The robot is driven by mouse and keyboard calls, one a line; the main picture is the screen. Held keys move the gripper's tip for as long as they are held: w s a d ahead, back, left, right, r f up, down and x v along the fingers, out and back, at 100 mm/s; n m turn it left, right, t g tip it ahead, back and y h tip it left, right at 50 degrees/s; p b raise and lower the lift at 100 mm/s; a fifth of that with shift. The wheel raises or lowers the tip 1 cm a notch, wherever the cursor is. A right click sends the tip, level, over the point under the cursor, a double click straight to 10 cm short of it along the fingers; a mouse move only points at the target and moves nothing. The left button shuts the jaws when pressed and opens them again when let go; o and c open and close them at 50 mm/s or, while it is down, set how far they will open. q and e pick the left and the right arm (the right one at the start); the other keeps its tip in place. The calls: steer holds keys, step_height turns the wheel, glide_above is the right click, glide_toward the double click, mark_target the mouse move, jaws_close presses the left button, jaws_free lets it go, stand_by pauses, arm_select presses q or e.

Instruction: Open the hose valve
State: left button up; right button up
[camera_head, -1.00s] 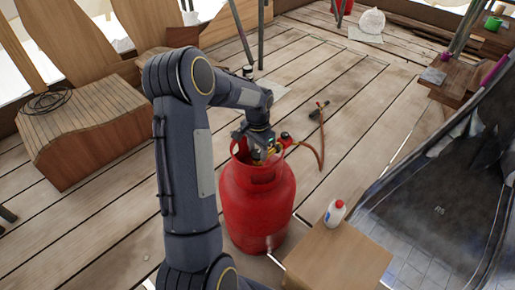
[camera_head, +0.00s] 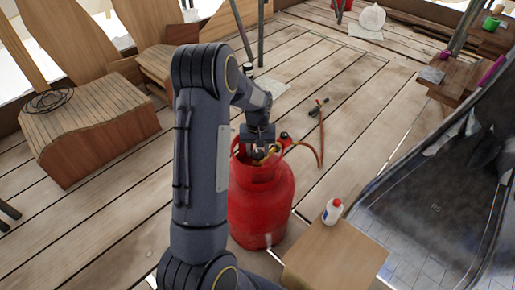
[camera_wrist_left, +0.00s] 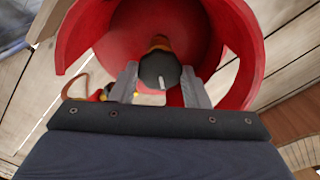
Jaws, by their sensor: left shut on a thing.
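A red gas bottle (camera_head: 262,205) stands upright on the plank deck, and its collar fills the upper part of the left wrist view (camera_wrist_left: 100,30). Inside the collar is a round black valve knob (camera_wrist_left: 160,70) with a pale mark on its face and a brass part behind it. My left gripper (camera_wrist_left: 160,88) reaches down into the collar and is shut on the knob, one finger on each side. In the head view the left gripper (camera_head: 258,148) hides most of the valve. A hose (camera_head: 318,150) runs from the valve to the right. My right gripper is not in view.
A wooden box (camera_head: 335,255) with a white bottle (camera_head: 333,211) on it stands close to the gas bottle's right. A torch-like tool (camera_head: 318,107) lies on the deck. A wooden bench (camera_head: 85,130) is at left. A dark sheet-lined area (camera_head: 435,210) is at right.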

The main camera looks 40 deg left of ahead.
mark_target(257, 153)
arm_select(q)
steer(key=shift+n, duration=0.4)
steer(key=o, duration=1)
steer(key=shift+r, duration=0.1)
step_height(257, 153, up, 7)
steer(key=shift+r+p, duration=0.1)
steer(key=shift+p, duration=0.95)
steer(key=shift+r, duration=0.2)
